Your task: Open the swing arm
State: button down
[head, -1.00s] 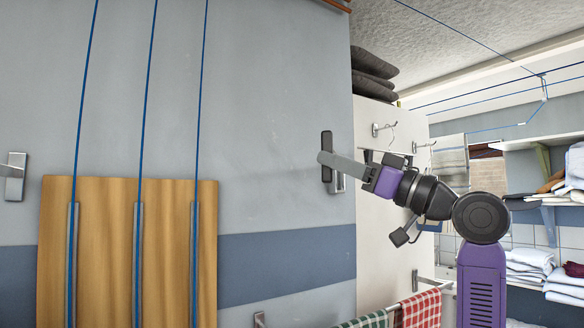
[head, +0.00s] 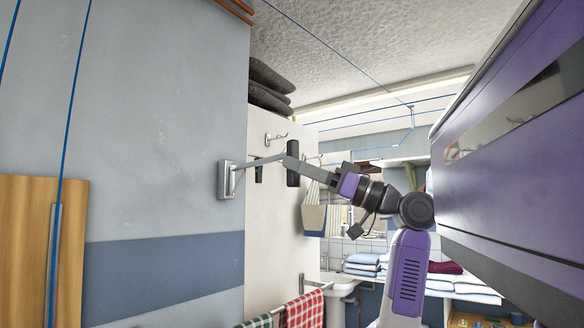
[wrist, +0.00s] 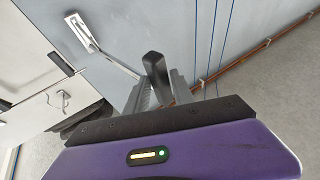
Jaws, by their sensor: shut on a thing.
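The swing arm (head: 262,160) is a thin grey bar hinged at a metal wall bracket (head: 228,180) on the grey wall. It stands out from the wall, towards the right. A black upright grip (head: 293,164) is at its outer end. My gripper (head: 303,168) reaches in from the right and is shut on the grip. In the wrist view, the grip (wrist: 154,70) sits between my two grey fingers (wrist: 158,88), which hide its lower part. The bar (wrist: 115,62) runs up left to the bracket (wrist: 82,33).
A large purple panel fills the upper right. A white panel with hooks (head: 276,138) stands behind the arm, with dark folded cloths (head: 268,82) on top. Checked towels (head: 304,310) hang below. A wooden board (head: 40,250) is at the left.

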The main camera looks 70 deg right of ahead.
jog(key=shift+w+d+f, duration=0.1)
jog(key=shift+w+d, duration=0.15)
jog(key=shift+w, duration=0.2)
jog(key=c, duration=1.2)
grip_release()
jog(key=shift+w+d+f, duration=0.15)
jog(key=shift+w, duration=0.1)
jog(key=shift+c, duration=0.2)
jog(key=shift+s, duration=0.2)
jog(key=shift+s, duration=0.1)
